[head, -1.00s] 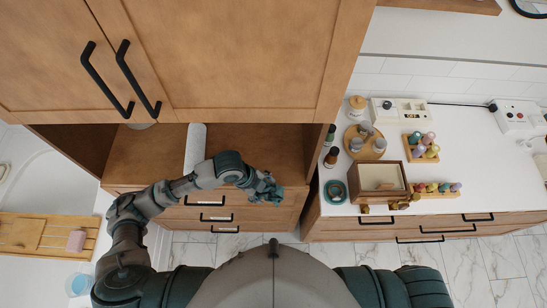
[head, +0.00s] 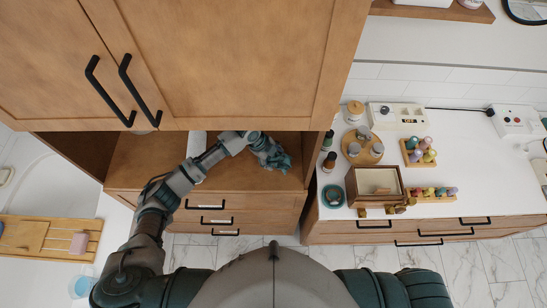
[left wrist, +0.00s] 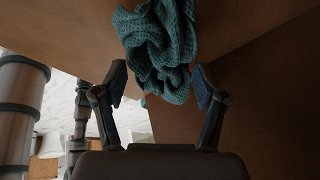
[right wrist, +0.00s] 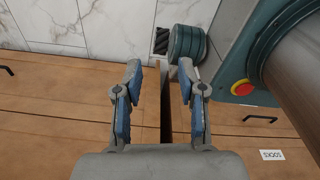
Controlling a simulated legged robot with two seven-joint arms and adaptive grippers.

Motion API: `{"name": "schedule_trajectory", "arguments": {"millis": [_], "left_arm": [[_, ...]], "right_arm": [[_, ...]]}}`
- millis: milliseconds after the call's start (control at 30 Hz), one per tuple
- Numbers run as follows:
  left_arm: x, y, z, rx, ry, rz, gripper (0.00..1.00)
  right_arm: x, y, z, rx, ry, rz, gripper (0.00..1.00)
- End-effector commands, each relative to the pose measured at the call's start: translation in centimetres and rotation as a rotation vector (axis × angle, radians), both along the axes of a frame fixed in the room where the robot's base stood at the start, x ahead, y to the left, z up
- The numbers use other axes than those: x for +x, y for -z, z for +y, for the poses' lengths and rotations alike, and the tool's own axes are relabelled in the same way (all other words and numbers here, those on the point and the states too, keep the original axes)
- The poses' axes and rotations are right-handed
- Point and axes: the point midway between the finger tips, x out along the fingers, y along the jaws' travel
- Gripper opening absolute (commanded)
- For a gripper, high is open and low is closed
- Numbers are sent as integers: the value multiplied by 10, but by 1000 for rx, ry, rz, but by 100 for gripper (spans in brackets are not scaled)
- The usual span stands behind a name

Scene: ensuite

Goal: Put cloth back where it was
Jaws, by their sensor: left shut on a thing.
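The teal knitted cloth (left wrist: 165,42) hangs bunched between the fingers of my left gripper (left wrist: 160,84), which is shut on it. In the head view the cloth (head: 277,161) is at the right part of the open wooden niche (head: 140,165), under the upper cabinet. I cannot tell whether the cloth touches the niche floor. My right gripper (right wrist: 160,78) is open and empty in the right wrist view, above wooden drawer fronts; it does not show in the head view.
The upper cabinet doors (head: 210,60) are above the niche, and drawers (head: 265,208) are below. A white roll (head: 197,143) stands in the niche, partly behind my arm. On the right, the white counter (head: 450,150) holds a wooden box (head: 377,184), bottles (head: 329,161) and a round tray (head: 363,146).

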Motion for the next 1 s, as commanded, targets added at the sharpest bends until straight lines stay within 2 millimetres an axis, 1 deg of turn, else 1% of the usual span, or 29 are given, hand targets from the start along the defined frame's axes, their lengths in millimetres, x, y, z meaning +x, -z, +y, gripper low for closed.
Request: {"name": "schedule_trajectory", "arguments": {"millis": [33, 100, 233, 267, 300, 367, 500, 667, 767, 867, 1000], "left_arm": [[-1, 6, -1, 0, 0, 4, 38], [0, 10, -1, 0, 1, 1, 39], [0, 11, -1, -1, 2, 0, 38], [0, 11, 0, -1, 1, 0, 73], [-1, 11, 0, -1, 1, 0, 83], [0, 11, 0, -1, 1, 0, 98], [-1, 11, 1, -2, 1, 1, 98], [-1, 11, 1, -2, 1, 0, 98], [0, 6, 2, -1, 2, -1, 98], [-1, -6, 7, -2, 1, -3, 98], [-2, -29, 17, -1, 1, -4, 98]], "right_arm": [[0, -3, 0, 0, -1, 0, 40], [0, -3, -2, -2, -2, 1, 40], [0, -3, -8, -9, -3, 1, 40], [0, -3, -9, -11, -3, 1, 40], [0, -3, -11, -13, -4, 1, 40], [0, -3, -13, -16, -3, 1, 40], [0, -3, -18, -21, -3, 1, 40], [0, -3, -18, -21, -2, 1, 40], [0, -2, -17, -20, -2, 1, 40], [-1, 0, -14, -16, -1, 1, 40], [-1, 3, -7, -8, 1, 1, 40]]}}
